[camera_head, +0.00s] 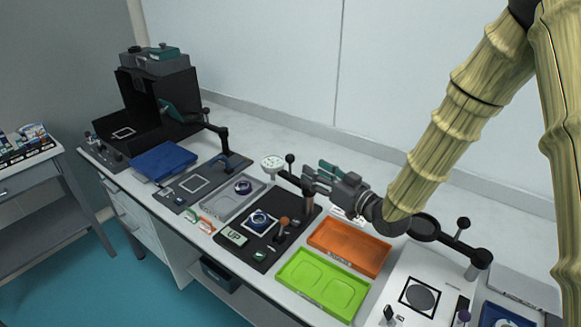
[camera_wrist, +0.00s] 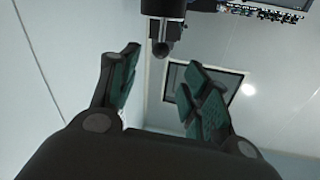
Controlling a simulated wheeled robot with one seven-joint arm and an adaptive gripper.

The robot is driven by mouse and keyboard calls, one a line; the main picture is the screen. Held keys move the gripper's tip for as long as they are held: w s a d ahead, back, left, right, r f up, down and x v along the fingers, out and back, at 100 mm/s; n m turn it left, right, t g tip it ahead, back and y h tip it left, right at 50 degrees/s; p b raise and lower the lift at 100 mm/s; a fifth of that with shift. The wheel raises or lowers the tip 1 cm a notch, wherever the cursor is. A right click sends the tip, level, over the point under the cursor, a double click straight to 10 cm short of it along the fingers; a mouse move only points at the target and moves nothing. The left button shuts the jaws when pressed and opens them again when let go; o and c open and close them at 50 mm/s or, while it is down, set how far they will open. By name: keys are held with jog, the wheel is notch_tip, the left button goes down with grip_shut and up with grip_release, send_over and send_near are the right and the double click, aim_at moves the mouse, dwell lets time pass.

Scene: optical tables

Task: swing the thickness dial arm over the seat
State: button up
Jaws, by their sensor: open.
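The thickness dial (camera_head: 272,163) has a round white face. It sits at the left end of a dark arm (camera_head: 289,177) that runs to a post (camera_head: 308,190) on a black station. A black ball knob (camera_head: 290,158) stands up from the arm. The seat (camera_head: 260,221), a white-framed square, holds a blue ring-shaped piece; the dial hangs behind it, not over it. My gripper (camera_head: 318,176) is open and empty, just right of the knob and apparently apart from it. Its spread teal-padded fingers also show in the wrist view (camera_wrist: 163,88).
An orange tray (camera_head: 349,247) and a green tray (camera_head: 322,285) lie right of the station. A brown-topped lever (camera_head: 283,223) and an UP label (camera_head: 234,236) are on it. A grey tray (camera_head: 222,206) lies left. In the wrist view an unclear dark cylinder (camera_wrist: 162,28) appears beyond the fingers.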

aim_at(290, 158)
jog(key=p+x, duration=0.2)
jog(key=x, duration=0.8)
jog(key=shift+w+a, duration=0.3)
jog(key=shift+c, duration=0.4)
grip_shut()
